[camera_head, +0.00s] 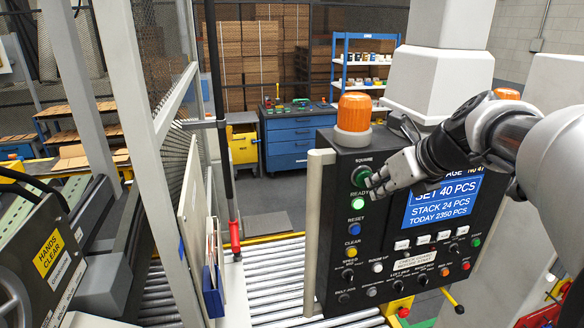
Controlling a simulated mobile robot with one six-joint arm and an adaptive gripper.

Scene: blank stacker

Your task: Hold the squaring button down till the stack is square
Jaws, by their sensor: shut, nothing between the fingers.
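The black control panel (330,240) stands at centre right. Its green button labelled SQUARE (361,176) is at the upper left, above a lit green READY lamp (358,203). My gripper (374,187) is shut and empty, reaching in from the right. Its fingertips are at the button's lower right edge in the picture; I cannot tell whether they touch or press it. The blue screen (442,204) reads SET 40 PCS, STACK 24 PCS, TODAY 2350 PCS; my arm covers its top. I cannot make out clearly the stack or whether it is square.
An orange beacon (354,112) sits on top of the panel, close to my gripper. Other buttons and knobs lie below. A grey guard frame (150,150) and roller conveyor (275,275) are on the left. A blue drawer cabinet (292,140) stands behind.

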